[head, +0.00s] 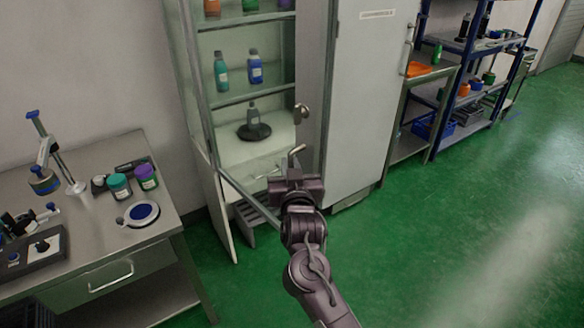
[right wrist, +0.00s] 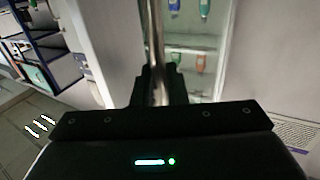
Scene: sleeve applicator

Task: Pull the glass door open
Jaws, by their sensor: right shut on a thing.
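The glass door belongs to a tall white cabinet (head: 208,112) at the centre back of the head view. Its lower rail (head: 248,198) slants out from the left side towards my arm, so the door looks partly open; the exact angle is hard to tell. My right gripper (head: 295,172) is at the cabinet's front and is shut on the door's metal handle (head: 297,150). The right wrist view shows the upright handle bar (right wrist: 157,50) between the fingers (right wrist: 160,85). The gripper hides the lower part of the handle. My left gripper is not in view.
Bottles (head: 255,68) stand on the cabinet shelves. A bench (head: 110,255) with jars (head: 146,177) is at the left. A white cabinet panel (head: 365,100) and a blue rack (head: 465,75) are at the right. Green floor (head: 450,230) at the right front is clear.

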